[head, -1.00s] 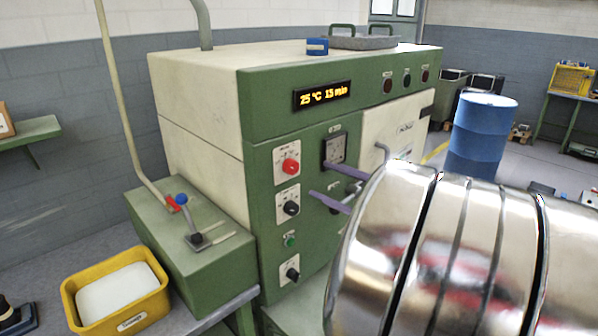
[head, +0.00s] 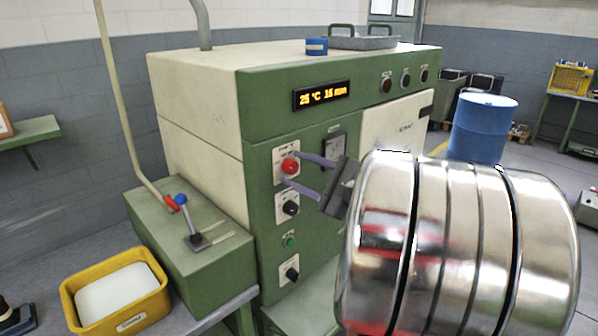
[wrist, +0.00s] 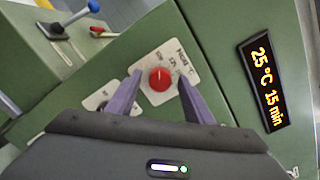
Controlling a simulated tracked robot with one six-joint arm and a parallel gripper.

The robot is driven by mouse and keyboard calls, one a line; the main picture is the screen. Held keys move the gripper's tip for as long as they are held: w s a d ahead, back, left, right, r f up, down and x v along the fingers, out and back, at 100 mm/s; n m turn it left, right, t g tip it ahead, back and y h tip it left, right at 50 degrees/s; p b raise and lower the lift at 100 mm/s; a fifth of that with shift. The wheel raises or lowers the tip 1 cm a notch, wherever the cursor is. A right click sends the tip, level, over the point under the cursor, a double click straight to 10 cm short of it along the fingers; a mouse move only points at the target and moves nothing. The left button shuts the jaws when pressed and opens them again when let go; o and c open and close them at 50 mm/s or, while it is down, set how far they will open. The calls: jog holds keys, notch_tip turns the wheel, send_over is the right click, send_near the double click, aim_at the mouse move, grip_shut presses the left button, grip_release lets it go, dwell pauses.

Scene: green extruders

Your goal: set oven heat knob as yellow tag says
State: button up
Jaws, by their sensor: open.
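The green and cream oven (head: 195,100) has a front panel with a red knob (head: 290,166) on a white plate, and black knobs (head: 291,208) (head: 292,274) below it. The lit display (head: 322,95) shows 25 °C 15 min, read in the wrist view (wrist: 263,82). My gripper (head: 294,170) is open, its two purple fingers at the red knob. In the wrist view the red knob (wrist: 159,79) lies between the fingertips (wrist: 159,84); I cannot tell whether they touch it. The plate's lettering is too small to read. I see no yellow tag.
A blue drum (head: 482,128) stands at the back right. A green button (head: 290,241) lies between the black knobs.

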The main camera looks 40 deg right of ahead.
jog(key=shift+c, duration=0.4)
jog(key=c, duration=1)
jog(key=shift+o, duration=0.2)
jog(key=shift+f+m, duration=0.1)
jog(key=shift+m, duration=0.4)
jog(key=m, duration=0.2)
jog(key=shift+m, duration=0.3)
jog(key=shift+m+t, duration=0.3)
jog(key=shift+m, duration=1.9)
jog(key=o, duration=1)
jog(key=shift+h, duration=0.3)
